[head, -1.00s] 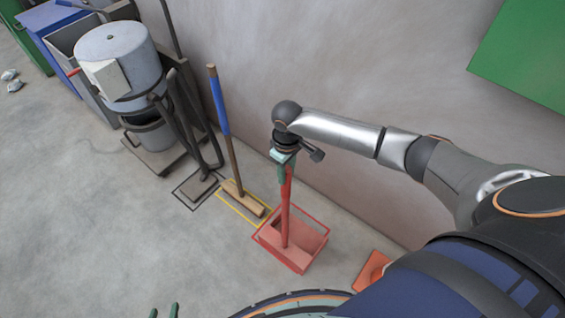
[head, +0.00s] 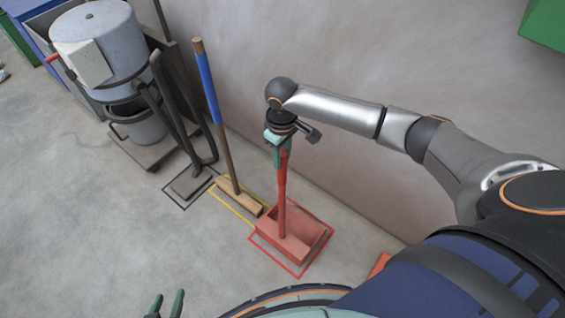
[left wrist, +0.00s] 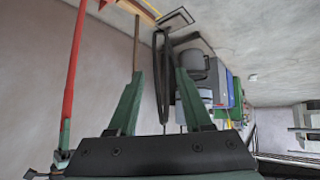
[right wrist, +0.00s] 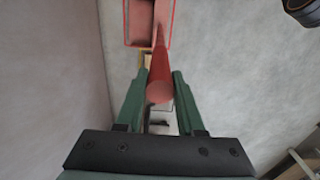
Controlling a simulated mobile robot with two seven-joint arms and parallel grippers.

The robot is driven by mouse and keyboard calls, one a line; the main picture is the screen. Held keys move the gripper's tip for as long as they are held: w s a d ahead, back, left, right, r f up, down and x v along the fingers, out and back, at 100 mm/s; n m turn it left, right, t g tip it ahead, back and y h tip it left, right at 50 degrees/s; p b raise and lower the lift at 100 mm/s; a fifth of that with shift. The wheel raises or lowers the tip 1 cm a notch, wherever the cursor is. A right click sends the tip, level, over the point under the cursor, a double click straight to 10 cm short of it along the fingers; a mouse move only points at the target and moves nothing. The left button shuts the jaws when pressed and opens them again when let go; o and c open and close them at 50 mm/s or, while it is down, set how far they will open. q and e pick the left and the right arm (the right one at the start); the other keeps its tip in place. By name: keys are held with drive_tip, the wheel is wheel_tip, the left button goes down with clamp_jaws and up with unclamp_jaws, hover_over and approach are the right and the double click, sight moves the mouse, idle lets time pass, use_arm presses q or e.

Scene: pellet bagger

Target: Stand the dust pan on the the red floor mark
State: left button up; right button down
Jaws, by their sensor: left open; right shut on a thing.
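The red dust pan (head: 283,238) has a long upright red handle (head: 282,190). My right gripper (head: 281,150) is shut on the upper handle. The pan appears over or within the red floor mark (head: 318,250), a red outline; whether its base touches the floor I cannot tell. More of the outline shows on its right and near sides. In the right wrist view the handle (right wrist: 160,75) runs between the fingers down to the pan (right wrist: 138,25). My left gripper (head: 166,304) is open and empty at the bottom of the head view. The left wrist view shows the handle (left wrist: 74,75) at left.
A blue-handled broom (head: 210,95) stands in a yellow outline (head: 228,207), close to the pan's left. Further left, a dark tool (head: 187,180) stands in a black outline, near a grey drum machine (head: 100,45). The wall (head: 345,60) rises behind. Floor in front is clear.

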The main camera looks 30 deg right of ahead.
wheel_tip(320, 180, down, 3)
drive_tip(key=shift+r+b, duration=0.1)
drive_tip(key=shift+b, duration=0.95)
use_arm(q)
drive_tip(key=shift+w+d+f, duration=0.35)
drive_tip(key=shift+d, duration=0.2)
drive_tip(key=shift+w+d+f, duration=0.3)
drive_tip(key=shift+d, duration=0.25)
use_arm(e)
drive_tip(key=c, duration=0.5)
unclamp_jaws()
drive_tip(key=shift+f, duration=0.2)
use_arm(q)
drive_tip(key=shift+a, duration=0.1)
drive_tip(key=shift+s, duration=0.1)
